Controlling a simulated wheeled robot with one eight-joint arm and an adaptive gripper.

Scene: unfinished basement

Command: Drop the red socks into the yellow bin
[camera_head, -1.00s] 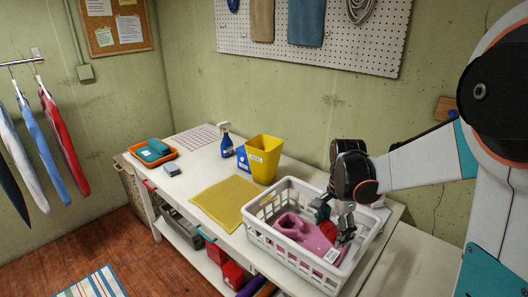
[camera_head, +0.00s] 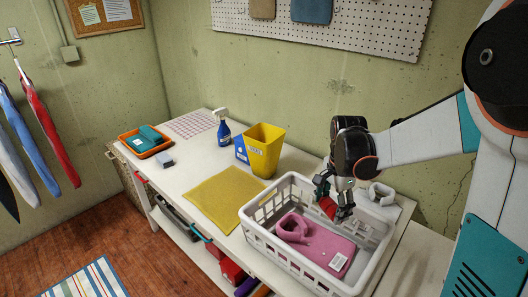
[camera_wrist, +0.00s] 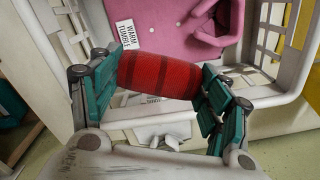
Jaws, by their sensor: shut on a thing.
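My gripper (camera_head: 334,204) is shut on the red socks (camera_head: 327,207), a dark-striped red roll. In the wrist view the socks (camera_wrist: 158,75) lie across between the teal finger pads, and the gripper (camera_wrist: 160,85) presses on both ends. The gripper is over the back right part of the white laundry basket (camera_head: 262,236). In the head view the socks are at about the height of the basket's rim. The yellow bin (camera_head: 265,148) stands upright on the table, left of and behind the basket, with an open top. Its inside is mostly hidden.
A pink garment (camera_head: 315,247) with a tag lies in the basket. A grey-white rolled item (camera_head: 381,194) is behind it. A yellow cloth (camera_head: 222,200), a blue spray bottle (camera_head: 223,130) and an orange tray (camera_head: 147,142) are on the white table. A pegboard (camera_head: 340,25) hangs behind.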

